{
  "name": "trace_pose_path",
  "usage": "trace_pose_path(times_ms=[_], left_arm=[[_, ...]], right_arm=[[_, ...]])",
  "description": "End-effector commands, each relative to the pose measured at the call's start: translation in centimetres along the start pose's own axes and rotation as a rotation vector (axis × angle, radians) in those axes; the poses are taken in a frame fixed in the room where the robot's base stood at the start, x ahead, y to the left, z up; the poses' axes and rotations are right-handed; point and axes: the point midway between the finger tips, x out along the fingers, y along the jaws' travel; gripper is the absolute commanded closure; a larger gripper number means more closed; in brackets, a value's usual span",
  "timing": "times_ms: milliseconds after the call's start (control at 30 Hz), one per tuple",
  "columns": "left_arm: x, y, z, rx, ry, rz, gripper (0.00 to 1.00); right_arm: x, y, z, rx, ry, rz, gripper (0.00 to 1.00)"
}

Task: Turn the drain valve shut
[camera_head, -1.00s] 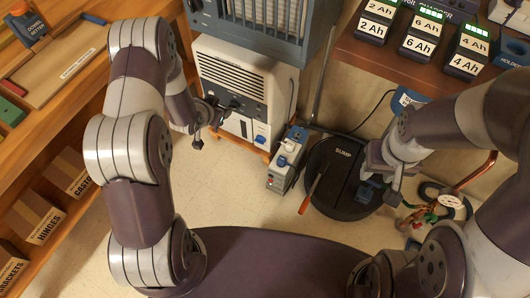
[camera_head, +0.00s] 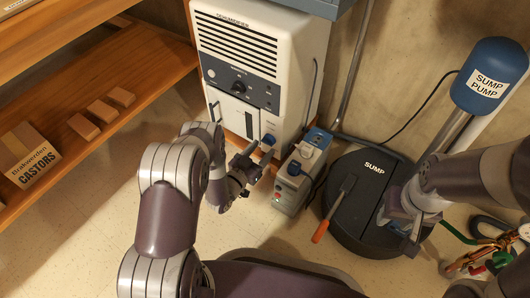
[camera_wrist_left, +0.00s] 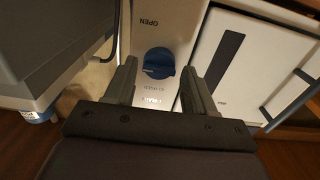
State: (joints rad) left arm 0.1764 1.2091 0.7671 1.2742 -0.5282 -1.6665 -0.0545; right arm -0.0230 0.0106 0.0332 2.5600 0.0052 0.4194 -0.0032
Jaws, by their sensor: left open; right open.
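The drain valve is a blue knob (camera_head: 268,141) low on the front of the white dehumidifier (camera_head: 262,60). In the left wrist view the blue knob (camera_wrist_left: 158,62) lies between and beyond the fingertips, with the word OPEN above it and smaller lettering below. My left gripper (camera_head: 256,163) is open and empty, just in front of the knob; its fingers (camera_wrist_left: 160,78) are on either side in the wrist view, and contact cannot be told. My right gripper (camera_head: 404,222) is open, over the right side of the black sump lid (camera_head: 345,220).
A grey box with a blue top (camera_head: 300,170) stands close right of the valve. A blue sump pump (camera_head: 488,75) stands at right. Wooden shelves (camera_head: 100,75) are at left, with clear floor (camera_head: 80,240) below.

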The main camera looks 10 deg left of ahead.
Motion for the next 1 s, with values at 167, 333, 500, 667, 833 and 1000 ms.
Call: trace_pose_path(times_ms=[167,333,500,667,833,1000], left_arm=[[2.2,0.0,0.2,0.001,-0.001,0.000,0.46],[2.6,-0.1,0.0,0.000,-0.001,-0.002,0.46],[2.6,0.0,-0.1,0.000,-0.002,-0.001,0.59],[2.6,-0.1,0.0,0.000,-0.002,-0.001,0.85],[2.5,0.0,-0.1,-0.012,-0.002,-0.001,0.84],[2.5,0.0,-0.1,-0.069,-0.002,-0.001,0.84]], right_arm=[[1.5,0.0,0.2,0.000,0.000,0.000,0.57],[1.5,0.0,0.2,0.000,0.000,0.000,0.57],[1.4,0.0,0.2,0.000,0.000,0.000,0.57],[1.4,0.0,0.2,0.000,0.000,0.000,0.57],[1.3,0.0,0.2,0.000,0.000,0.000,0.57],[1.0,0.0,0.1,0.000,0.000,0.000,0.57]])
